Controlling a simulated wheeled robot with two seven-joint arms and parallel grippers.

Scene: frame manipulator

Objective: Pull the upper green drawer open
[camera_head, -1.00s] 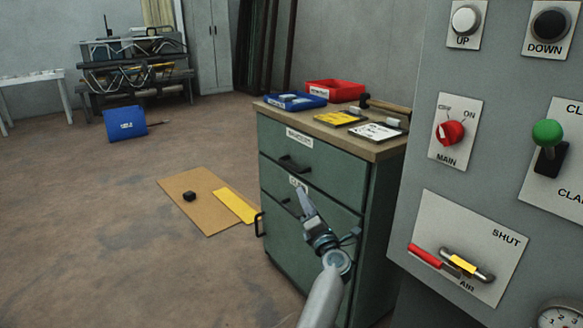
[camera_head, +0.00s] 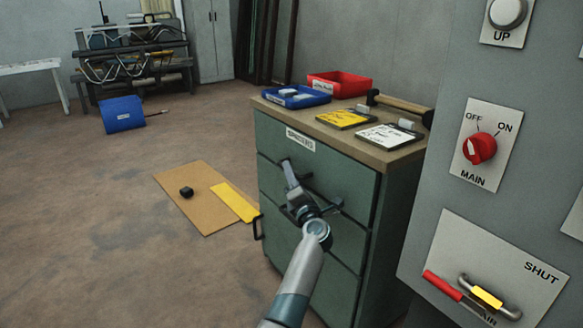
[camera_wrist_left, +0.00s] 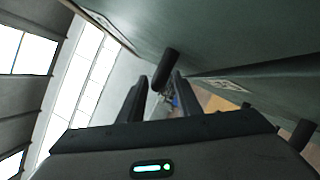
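The green cabinet's upper drawer (camera_head: 345,189) is shut, flush with the front, below a white label. Its dark bar handle (camera_wrist_left: 165,69) shows in the left wrist view at the fingertips, in the gap between the two fingers. My left gripper (camera_head: 287,166) is in front of the upper drawer in the head view and hides most of that handle. In the left wrist view my left gripper (camera_wrist_left: 161,82) has its fingers apart, with the handle in line with the gap. I cannot tell whether a finger touches it. My right gripper is not in view.
A grey control panel (camera_head: 440,150) stands close at the right. Floor left of the cabinet is mostly clear, with a brown mat (camera_head: 190,212).

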